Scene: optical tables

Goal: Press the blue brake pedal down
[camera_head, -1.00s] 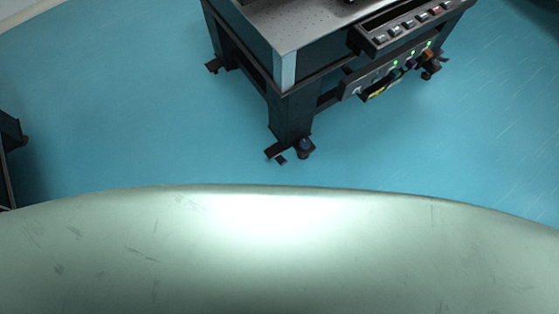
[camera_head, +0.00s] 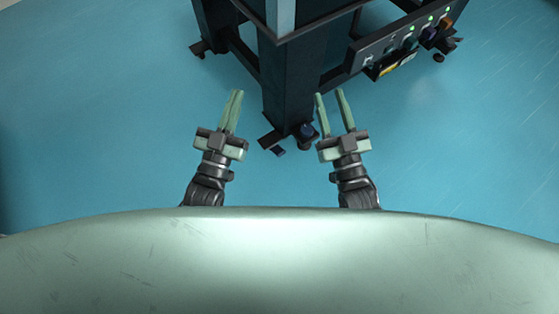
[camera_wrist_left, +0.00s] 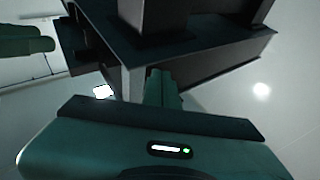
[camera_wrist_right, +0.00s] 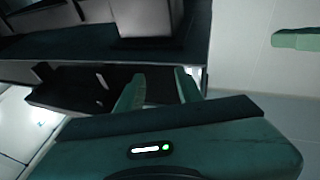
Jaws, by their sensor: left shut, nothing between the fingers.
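At the foot of the near table leg (camera_head: 287,85) in the head view is a small dark-blue pad (camera_head: 279,151), low by the floor. Beside it on the right is a round foot or caster with a bluish top (camera_head: 306,130). The pad looks like the brake pedal, but it is too small to tell whether it is up or down. My left gripper (camera_head: 237,93) is shut and empty, left of the leg in the picture. My right gripper (camera_head: 329,94) is open and empty, right of the leg. Neither wrist view clearly shows the pedal.
The dark table frame stands ahead, with a panel (camera_head: 405,45) of green lights and coloured parts on its right side. Blue floor (camera_head: 110,140) is clear to the left and right.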

